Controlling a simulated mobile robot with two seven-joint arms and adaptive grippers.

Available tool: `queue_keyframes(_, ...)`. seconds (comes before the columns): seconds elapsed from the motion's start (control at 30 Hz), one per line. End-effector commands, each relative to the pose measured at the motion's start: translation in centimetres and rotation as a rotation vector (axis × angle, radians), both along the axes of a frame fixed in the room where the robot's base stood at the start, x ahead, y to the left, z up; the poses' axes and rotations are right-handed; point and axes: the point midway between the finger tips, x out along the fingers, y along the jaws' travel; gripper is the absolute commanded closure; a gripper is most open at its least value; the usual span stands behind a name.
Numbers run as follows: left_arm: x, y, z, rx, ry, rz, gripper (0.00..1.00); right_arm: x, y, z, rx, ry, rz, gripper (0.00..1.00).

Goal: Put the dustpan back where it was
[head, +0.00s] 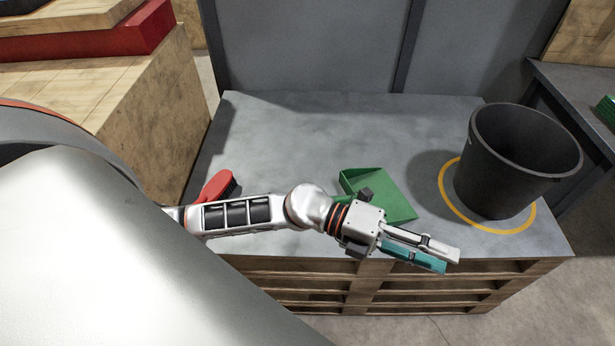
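The green dustpan (385,184) lies on the grey tabletop (290,130), left of the black bin. My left arm crosses in front of it and hides its near left part; I cannot see its handle. My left gripper (451,261) is in front of the dustpan, over the table's near edge, pointing right. Its two fingers, one silver and one teal, appear close together, and no object shows between them. Whether they are fully shut is unclear. My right gripper is not in view.
A black bin (495,165) stands on a yellow ring (452,207) at the right. A red brush (216,187) lies at the left, partly behind my arm. Wooden crates (150,110) are at the far left. The table's back middle is clear.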

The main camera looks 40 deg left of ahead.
Motion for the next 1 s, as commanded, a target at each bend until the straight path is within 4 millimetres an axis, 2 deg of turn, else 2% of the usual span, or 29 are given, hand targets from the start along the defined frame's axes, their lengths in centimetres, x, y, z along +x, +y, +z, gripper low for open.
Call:
queue_keyframes(0.1,2.1,1.3,1.1,-0.245,0.229,0.219,0.65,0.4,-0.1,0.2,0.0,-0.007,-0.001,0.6)
queue_keyframes(0.17,3.4,3.1,0.5,-0.347,0.354,0.344,0.65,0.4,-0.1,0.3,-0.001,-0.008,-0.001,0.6)
queue_keyframes(0.27,5.1,7.0,-2.6,-0.492,0.577,0.564,0.65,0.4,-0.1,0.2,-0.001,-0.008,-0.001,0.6)
queue_keyframes(0.33,5.2,10.2,-6.1,-0.572,0.743,0.723,0.65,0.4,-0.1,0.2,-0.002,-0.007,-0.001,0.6)
queue_keyframes(0.43,3.4,14.8,-12.4,-0.654,0.987,0.948,0.65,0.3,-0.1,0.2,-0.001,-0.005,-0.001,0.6)
queue_keyframes(0.5,0.9,17.4,-16.9,-0.689,1.146,1.087,0.65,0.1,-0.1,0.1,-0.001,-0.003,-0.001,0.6)
queue_keyframes(0.63,-3.9,20.5,-22.6,-0.719,1.36,1.265,0.65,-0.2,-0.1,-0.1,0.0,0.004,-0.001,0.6)
queue_keyframes(0.7,-5.8,21.3,-24.4,-0.725,1.433,1.321,0.65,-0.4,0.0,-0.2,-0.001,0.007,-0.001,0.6)
queue_keyframes(0.8,-7.4,21.9,-25.7,-0.73,1.493,1.363,0.65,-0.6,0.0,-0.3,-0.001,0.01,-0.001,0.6)
queue_keyframes(1.0,-7.9,22.0,-26.1,-0.73,1.509,1.375,0.65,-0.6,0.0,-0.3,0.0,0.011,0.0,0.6)
